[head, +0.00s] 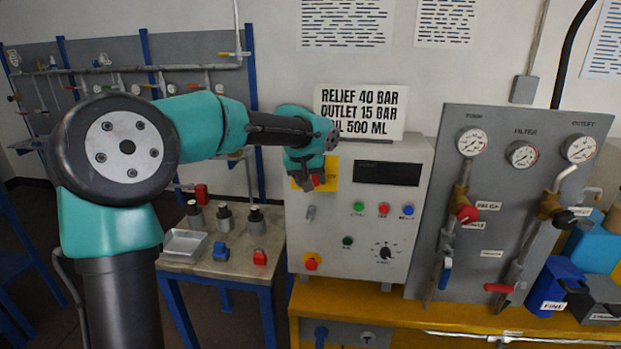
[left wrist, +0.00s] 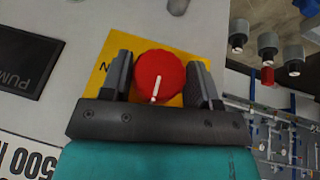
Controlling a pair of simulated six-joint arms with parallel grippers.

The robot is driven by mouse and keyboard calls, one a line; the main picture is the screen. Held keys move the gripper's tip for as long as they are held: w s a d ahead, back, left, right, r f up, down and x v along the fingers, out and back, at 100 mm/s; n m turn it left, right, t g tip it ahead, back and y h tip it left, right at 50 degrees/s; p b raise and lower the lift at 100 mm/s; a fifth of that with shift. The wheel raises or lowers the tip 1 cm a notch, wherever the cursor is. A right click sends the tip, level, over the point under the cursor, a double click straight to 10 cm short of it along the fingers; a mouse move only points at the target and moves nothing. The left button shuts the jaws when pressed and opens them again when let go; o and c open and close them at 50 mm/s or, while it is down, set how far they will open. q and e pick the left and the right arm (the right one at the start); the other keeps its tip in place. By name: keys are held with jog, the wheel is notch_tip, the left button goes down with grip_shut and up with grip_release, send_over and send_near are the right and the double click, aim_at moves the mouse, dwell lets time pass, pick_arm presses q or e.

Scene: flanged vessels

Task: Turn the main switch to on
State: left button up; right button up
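The main switch is a round red knob with a white pointer line, on a yellow plate (left wrist: 113,48) on the grey panel's front. In the left wrist view the knob (left wrist: 160,75) sits between my left gripper's two dark fingers (left wrist: 163,80), one on each side. The pointer line lies toward the palm. Whether both fingers press on the knob is not clear. In the head view my left gripper (head: 313,182) is at the panel's upper left corner, in front of the yellow plate (head: 331,168), and hides most of the knob. My right gripper is not in view.
The control panel (head: 340,230) carries a dark display (head: 387,172), coloured buttons, a dial (head: 386,252) and a red knob on yellow (head: 311,264) lower left. A sign (head: 372,108) stands on top. A gauge board (head: 505,200) is at right, a small table (head: 190,262) at left.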

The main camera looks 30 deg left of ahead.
pick_arm(q)
jog(key=c, duration=0.4)
jog(key=shift+y, duration=0.3)
jog(key=m+g+y, duration=0.1)
jog(key=y, duration=0.2)
jog(key=shift+d, duration=0.2)
jog(key=g+y, duration=0.1)
jog(key=y, duration=0.2)
jog(key=shift+w+d+m, duration=0.1)
jog(key=shift+m, duration=0.2)
jog(key=y, duration=0.2)
jog(key=m+g+y, duration=0.1)
jog(key=y, duration=0.2)
jog(key=shift+d+f, duration=0.1)
jog(key=shift+f, duration=0.1)
jog(key=y, duration=0.2)
jog(key=m+g+y, duration=0.1)
jog(key=y, duration=0.1)
jog(key=shift+f+m+y, duration=0.15)
jog(key=shift+m+y, duration=0.15)
jog(key=shift+y, duration=0.1)
